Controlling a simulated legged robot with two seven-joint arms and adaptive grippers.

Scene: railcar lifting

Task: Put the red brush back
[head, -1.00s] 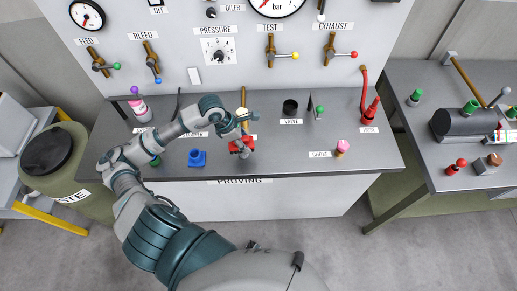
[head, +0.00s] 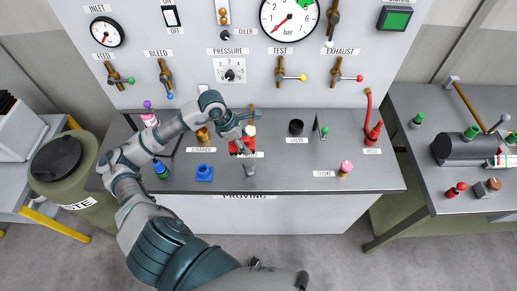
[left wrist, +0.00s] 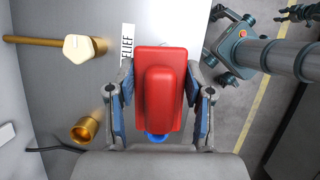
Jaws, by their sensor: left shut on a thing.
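The red brush (left wrist: 160,92) has a blocky red body with a raised rounded back, and a blue ring shows at its lower end in the left wrist view. My left gripper (left wrist: 160,108) is shut on it, one blue-padded finger on each side. In the head view the red brush (head: 242,146) shows beside the left gripper (head: 246,142), over the middle of the bench near the relief label. The gripper hides part of it. My right gripper (left wrist: 214,36) shows at the upper right of the left wrist view, fingers spread and empty. The brush's resting place cannot be picked out.
A brass valve (left wrist: 78,48) with a pale knob stands near the brush, with a brass cup (left wrist: 86,129) nearby. A blue holder (head: 204,173), black cup (head: 296,127) and pink-topped choke knob (head: 346,167) stand on the bench. The gauge panel rises behind.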

